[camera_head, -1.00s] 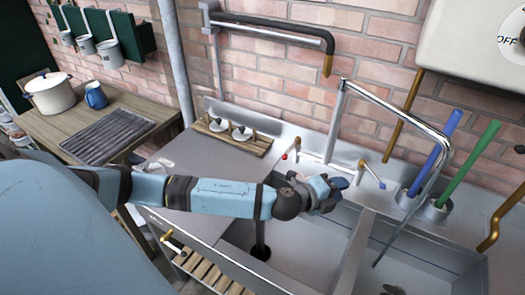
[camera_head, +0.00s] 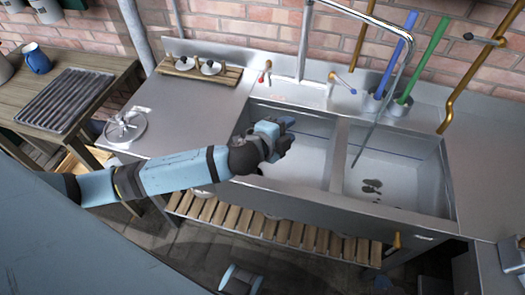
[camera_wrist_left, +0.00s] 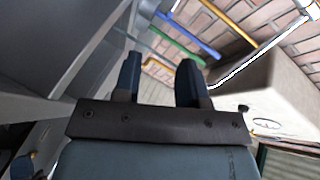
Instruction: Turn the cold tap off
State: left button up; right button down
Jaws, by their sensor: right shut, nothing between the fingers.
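The cold tap (camera_head: 343,82) is a small lever with a blue tip on the sink's back ledge, right of the tall spout (camera_head: 304,40). Its lever points forward and to the right. The red-tipped hot tap (camera_head: 263,74) stands left of the spout. My left gripper (camera_head: 288,134) is over the left basin, in front of and below the taps, apart from both. In the left wrist view its two fingers (camera_wrist_left: 160,82) are apart with nothing between them.
The double sink has a left basin and a right basin (camera_head: 395,175) with dark spots in it. Blue (camera_head: 392,65) and green (camera_head: 424,60) upright rods stand right of the cold tap. A rack with lidded pots (camera_head: 200,75) stands on the left drainboard. A slatted shelf (camera_head: 275,228) is below.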

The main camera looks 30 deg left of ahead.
pick_arm(q)
jog(key=s+a+f+n+g+y, duration=0.1)
jog(key=s+n+g+y, duration=0.1)
jog(key=s+n, duration=0.4)
jog(key=shift+f+y, duration=0.25)
jog(key=shift+y, duration=0.15)
jog(key=shift+a, duration=0.1)
